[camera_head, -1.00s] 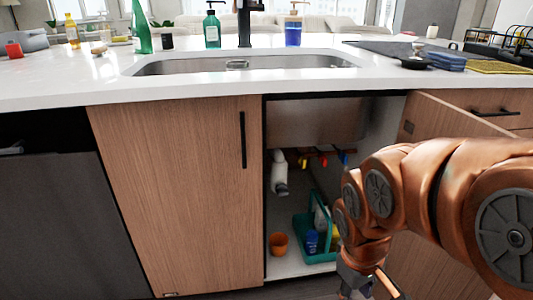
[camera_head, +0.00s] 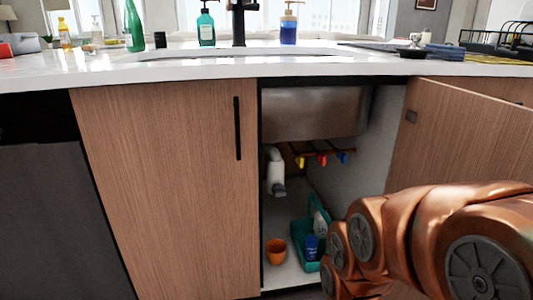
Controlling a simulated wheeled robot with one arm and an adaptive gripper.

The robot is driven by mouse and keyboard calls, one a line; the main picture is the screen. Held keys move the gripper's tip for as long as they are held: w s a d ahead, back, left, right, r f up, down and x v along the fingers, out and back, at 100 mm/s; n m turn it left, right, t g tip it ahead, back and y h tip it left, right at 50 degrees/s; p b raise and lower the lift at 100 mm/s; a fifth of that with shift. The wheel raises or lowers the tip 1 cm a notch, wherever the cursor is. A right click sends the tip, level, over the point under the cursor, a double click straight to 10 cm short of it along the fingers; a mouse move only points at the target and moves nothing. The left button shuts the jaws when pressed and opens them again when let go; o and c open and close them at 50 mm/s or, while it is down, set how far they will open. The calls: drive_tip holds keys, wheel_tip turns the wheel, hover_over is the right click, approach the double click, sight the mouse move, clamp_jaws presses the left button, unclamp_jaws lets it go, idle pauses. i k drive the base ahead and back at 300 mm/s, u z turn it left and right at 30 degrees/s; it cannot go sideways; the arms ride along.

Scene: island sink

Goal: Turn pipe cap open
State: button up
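The white drain pipe (camera_head: 275,165) hangs below the sink inside the open right half of the cabinet. Its grey cap (camera_head: 279,190) is at the lower end of the pipe. My copper-coloured arm comes in from the lower right, in front of the open door and the cabinet's right side. My gripper is out of view below the picture's bottom edge. The arm is apart from the pipe and does not cover the cap.
Yellow, red and blue valve handles (camera_head: 321,159) sit on pipes right of the drain. A teal caddy (camera_head: 305,241) with bottles and an orange cup (camera_head: 275,251) stand on the cabinet floor. The open door (camera_head: 461,135) stands at right; the left door (camera_head: 165,190) is closed.

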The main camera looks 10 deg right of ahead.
sight(278, 189)
drive_tip(key=k, duration=1)
